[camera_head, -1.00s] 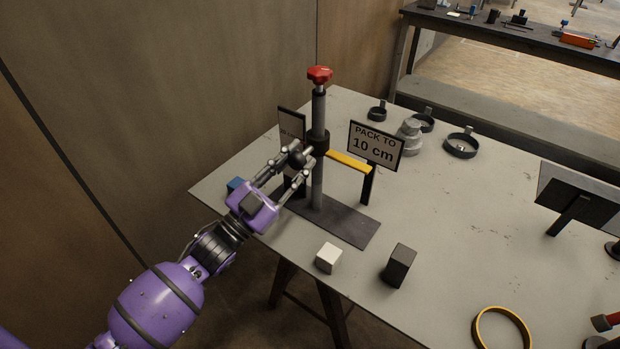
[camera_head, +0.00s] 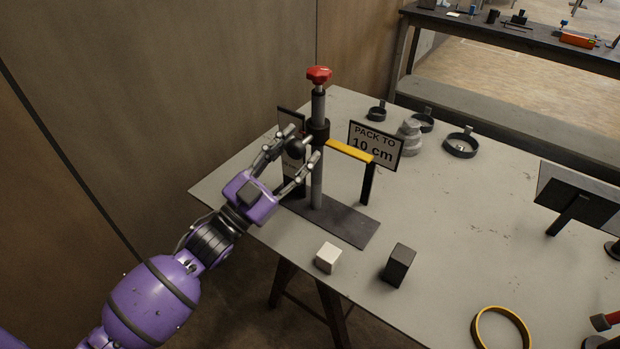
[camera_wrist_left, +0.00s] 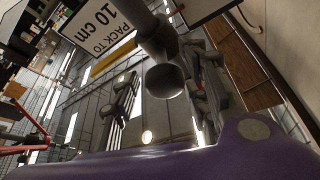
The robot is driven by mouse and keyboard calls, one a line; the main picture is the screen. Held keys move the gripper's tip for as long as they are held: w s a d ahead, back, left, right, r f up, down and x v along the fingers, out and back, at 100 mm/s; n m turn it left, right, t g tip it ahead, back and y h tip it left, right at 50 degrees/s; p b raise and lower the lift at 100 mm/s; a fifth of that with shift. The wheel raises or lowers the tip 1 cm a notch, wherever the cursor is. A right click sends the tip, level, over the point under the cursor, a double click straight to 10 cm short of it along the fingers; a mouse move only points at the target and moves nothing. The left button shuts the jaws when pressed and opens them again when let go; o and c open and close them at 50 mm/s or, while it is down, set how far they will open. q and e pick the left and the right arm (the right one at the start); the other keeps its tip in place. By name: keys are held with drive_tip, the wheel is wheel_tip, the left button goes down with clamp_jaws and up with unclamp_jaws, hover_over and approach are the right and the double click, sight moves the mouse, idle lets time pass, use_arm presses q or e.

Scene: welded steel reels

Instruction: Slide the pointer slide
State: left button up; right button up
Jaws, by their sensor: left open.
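The pointer slide is a dark collar (camera_head: 318,130) around a grey upright post (camera_head: 318,180), with a yellow pointer bar (camera_head: 350,151) reaching right and a round dark knob (camera_head: 296,149) on its near left side. My left gripper (camera_head: 304,143) is open, its fingers on either side of the knob; whether they touch it I cannot tell. In the left wrist view the knob's round end (camera_wrist_left: 164,80) shows between the spread fingers, with the yellow bar (camera_wrist_left: 112,60) beyond. A sign (camera_head: 376,145) reading "PACK TO 10 cm" stands behind the bar. My right gripper does not show.
A red knob (camera_head: 320,75) tops the post, which stands on a dark base plate (camera_head: 345,222). A white block (camera_head: 328,258) and a black block (camera_head: 399,265) sit in front. Dark rings and grey weights (camera_head: 409,138) lie behind. The table's right middle is mostly clear.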

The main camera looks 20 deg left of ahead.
use_arm(q)
drive_tip(key=shift+s+a+f, duration=0.3)
drive_tip(key=shift+s, duration=0.15)
drive_tip(key=shift+v, duration=2.35)
drive_tip(key=shift+s+a+f, duration=0.15)
drive_tip(key=shift+s+a, duration=0.1)
drive_tip(key=shift+s, duration=0.25)
